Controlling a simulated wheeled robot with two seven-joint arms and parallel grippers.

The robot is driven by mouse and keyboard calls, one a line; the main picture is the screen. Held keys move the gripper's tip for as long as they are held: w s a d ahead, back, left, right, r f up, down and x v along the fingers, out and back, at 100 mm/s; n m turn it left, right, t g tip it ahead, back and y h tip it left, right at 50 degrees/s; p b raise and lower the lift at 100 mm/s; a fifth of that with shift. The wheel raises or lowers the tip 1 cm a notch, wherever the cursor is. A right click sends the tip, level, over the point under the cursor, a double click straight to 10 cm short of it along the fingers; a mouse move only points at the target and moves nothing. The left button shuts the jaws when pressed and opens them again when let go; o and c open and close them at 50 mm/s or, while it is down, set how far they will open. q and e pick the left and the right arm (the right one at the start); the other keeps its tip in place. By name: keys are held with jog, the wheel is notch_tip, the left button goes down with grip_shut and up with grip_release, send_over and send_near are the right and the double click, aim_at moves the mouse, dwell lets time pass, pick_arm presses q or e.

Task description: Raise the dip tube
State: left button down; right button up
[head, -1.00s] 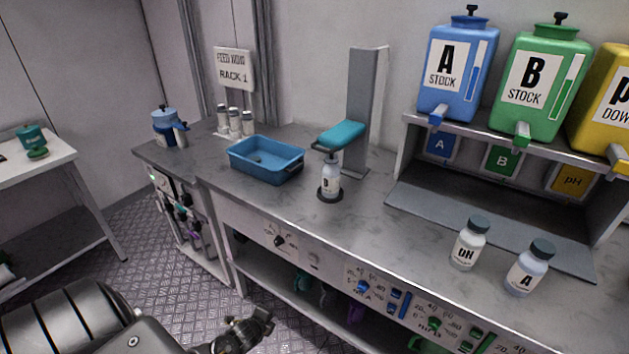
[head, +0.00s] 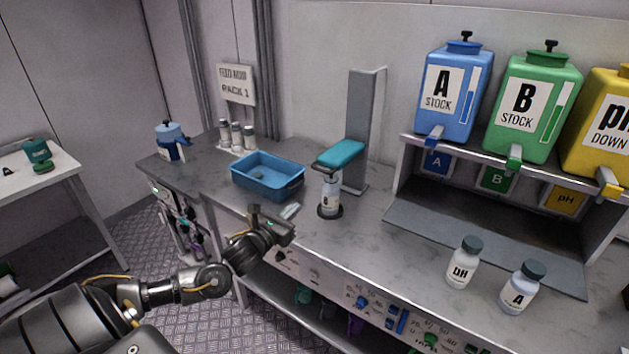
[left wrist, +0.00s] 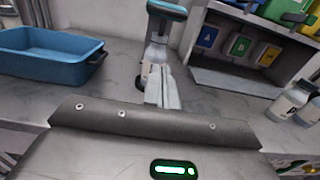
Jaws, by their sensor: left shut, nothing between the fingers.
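A grey upright stand (head: 366,125) on the bench carries a teal head (head: 340,153). A small white bottle (head: 329,199) stands upright on a dark round base directly under the head. No separate dip tube can be made out; any tube inside the bottle is hidden. My left gripper (head: 290,211) is shut and empty, over the bench's front edge, left of the bottle and apart from it. In the left wrist view its closed fingers (left wrist: 162,88) point toward the stand and partly cover the bottle. My right gripper is not in view.
A blue tray (head: 262,187) sits left of the stand, close behind my left gripper. Bottles marked pH (head: 463,264) and A (head: 519,289) stand at the right front. A shelf with blue (head: 453,92), green (head: 535,105) and yellow stock tanks is at the right.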

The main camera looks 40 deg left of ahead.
pick_arm(q)
jog(key=w+r+p, duration=0.4)
jog(key=w+p, duration=0.1)
jog(key=w, duration=0.6)
jog(key=shift+p, duration=0.35)
jog(key=shift+a, duration=0.1)
